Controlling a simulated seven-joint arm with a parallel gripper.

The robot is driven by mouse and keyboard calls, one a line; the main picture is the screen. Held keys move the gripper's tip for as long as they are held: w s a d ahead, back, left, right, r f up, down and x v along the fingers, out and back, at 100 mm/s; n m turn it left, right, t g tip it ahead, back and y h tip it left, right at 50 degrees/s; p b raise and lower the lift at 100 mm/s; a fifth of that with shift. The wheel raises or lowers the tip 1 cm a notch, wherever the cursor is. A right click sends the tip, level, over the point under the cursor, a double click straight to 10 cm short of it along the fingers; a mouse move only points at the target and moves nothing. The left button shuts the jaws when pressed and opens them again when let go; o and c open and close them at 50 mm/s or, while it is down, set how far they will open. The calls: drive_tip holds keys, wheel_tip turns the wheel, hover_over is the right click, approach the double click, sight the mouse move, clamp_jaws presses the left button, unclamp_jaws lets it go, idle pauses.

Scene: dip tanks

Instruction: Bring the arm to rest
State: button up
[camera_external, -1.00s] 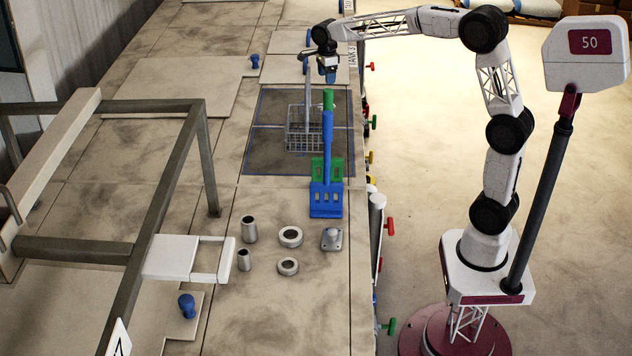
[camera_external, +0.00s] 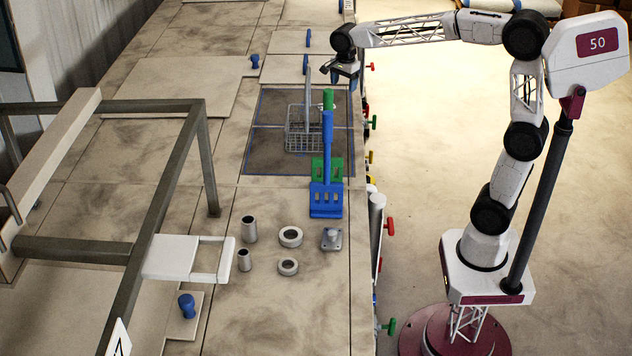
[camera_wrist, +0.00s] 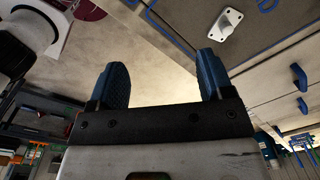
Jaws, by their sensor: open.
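My gripper (camera_external: 338,74) is in the external view above the right edge of the bench, just right of the tall handle of the wire basket. In the wrist view its two blue fingers (camera_wrist: 162,86) stand wide apart with nothing between them. The wire basket (camera_external: 303,130) stands on the dark, blue-edged area of the bench, apart from the gripper. My arm reaches left from its base at the right, with the elbow raised.
A blue tool (camera_external: 327,198) and a green tool (camera_external: 334,168) stand upright on the bench. Several metal rings and cylinders (camera_external: 290,236) lie nearer. A grey frame (camera_external: 207,150) rises at the left. Coloured valve handles (camera_external: 389,226) line the bench side; the floor right of it is open.

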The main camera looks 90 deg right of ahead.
drive_tip(key=s+a+f+n+t, duration=0.1)
drive_tip(key=s+a+n, duration=0.45)
drive_tip(key=a, duration=0.35)
drive_tip(key=s+a+f+n, duration=0.2)
drive_tip(key=s+a+n, duration=0.3)
drive_tip(key=a+n, duration=0.3)
drive_tip(key=s+a+f+n, duration=0.4)
drive_tip(key=s+a+n, duration=0.2)
drive_tip(key=s, duration=0.2)
drive_tip(key=s+a+f+n+t, duration=0.1)
drive_tip(key=s+a+f+n, duration=0.3)
drive_tip(key=s+a, duration=0.3)
drive_tip(key=shift+s+n, duration=0.35)
drive_tip(key=shift+n, duration=0.5)
